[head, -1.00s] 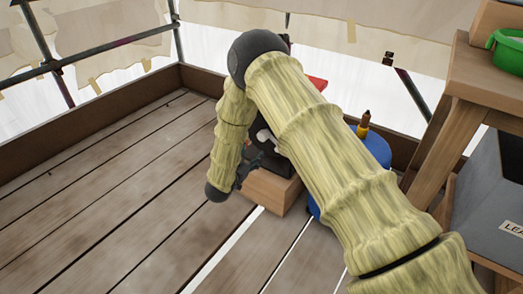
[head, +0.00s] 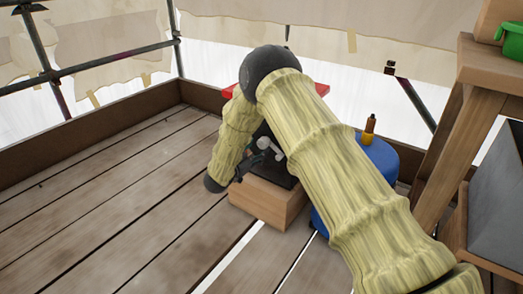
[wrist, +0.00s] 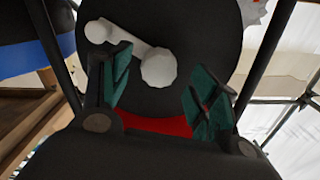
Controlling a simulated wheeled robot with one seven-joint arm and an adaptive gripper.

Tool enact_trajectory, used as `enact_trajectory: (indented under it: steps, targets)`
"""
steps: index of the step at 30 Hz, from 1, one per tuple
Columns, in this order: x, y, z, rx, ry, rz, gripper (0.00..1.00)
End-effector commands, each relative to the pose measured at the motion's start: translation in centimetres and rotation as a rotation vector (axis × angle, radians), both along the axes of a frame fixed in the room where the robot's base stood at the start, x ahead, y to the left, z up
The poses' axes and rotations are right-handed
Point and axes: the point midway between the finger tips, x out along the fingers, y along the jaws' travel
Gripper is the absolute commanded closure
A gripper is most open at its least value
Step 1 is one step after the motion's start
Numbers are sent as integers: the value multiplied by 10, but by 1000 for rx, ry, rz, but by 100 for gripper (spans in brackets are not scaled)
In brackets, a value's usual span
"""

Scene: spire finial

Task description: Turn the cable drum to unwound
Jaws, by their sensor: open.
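The cable drum shows in the wrist view as a large black disc (wrist: 195,35). A pale grey crank (wrist: 130,48) runs across its face, from a small round end at upper left to a larger faceted knob between my fingers. My gripper (wrist: 162,92) is open, with a green-padded finger on each side of the knob; I cannot tell whether either touches it. In the head view my gripper (head: 243,166) is at the left of the crank (head: 266,147), above a wooden block (head: 268,203). My arm hides most of the drum there.
A blue round container (head: 380,158) with an orange-brown bottle (head: 369,128) stands behind my arm. A wooden stand (head: 470,110) with a green bowl (head: 512,36) is at the right. Red parts (head: 321,89) show behind my elbow. The plank floor at left is clear.

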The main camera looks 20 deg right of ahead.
Motion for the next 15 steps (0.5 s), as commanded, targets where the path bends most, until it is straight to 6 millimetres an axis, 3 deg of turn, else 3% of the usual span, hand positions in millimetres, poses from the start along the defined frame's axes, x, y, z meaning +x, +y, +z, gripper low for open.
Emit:
enact_trajectory:
  steps: [6, 15]
  targets:
    - [17, -23, -3, 0, -1, -2, 39]
    - [24, -32, 0, -1, 1, 0, 39]
